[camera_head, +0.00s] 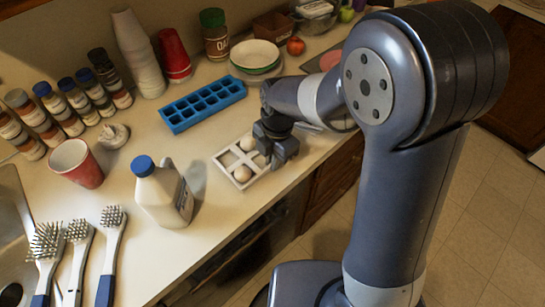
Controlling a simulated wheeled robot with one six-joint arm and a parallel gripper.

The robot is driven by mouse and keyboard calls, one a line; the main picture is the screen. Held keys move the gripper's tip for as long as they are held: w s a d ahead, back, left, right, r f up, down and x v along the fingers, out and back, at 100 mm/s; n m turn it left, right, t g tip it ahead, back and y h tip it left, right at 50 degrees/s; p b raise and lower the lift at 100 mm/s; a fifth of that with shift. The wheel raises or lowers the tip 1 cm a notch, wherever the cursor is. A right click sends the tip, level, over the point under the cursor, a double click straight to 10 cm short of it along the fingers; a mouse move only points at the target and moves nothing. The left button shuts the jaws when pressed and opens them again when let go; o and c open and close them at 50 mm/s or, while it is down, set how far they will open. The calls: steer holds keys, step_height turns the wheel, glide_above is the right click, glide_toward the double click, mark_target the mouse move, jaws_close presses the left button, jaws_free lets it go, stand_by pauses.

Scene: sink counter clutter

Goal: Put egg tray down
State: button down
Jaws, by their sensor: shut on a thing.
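The egg tray (225,160) is a small white tray with square compartments near the counter's front edge. It holds white eggs, one in the back compartment and one in the front compartment (242,173). My gripper (272,160) is at the tray's right side and is shut on it. The gripper hides the tray's right part. The tray looks level and at or just above the counter; I cannot tell whether it touches.
A blue ice tray (203,103) lies behind the egg tray. A milk jug (163,195) stands to its left. Stacked plates (255,57) are farther back. Bare counter lies between jug and ice tray.

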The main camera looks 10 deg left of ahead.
steer(key=c, duration=2)
jaws_free()
steer(key=shift+f, duration=0.15)
steer(key=o, duration=0.5)
steer(key=shift+c, duration=0.2)
step_height(320, 180, up, 12)
steer(key=shift+w+d+r, duration=0.2)
steer(key=shift+w+d, duration=0.2)
steer(key=shift+d, duration=0.05)
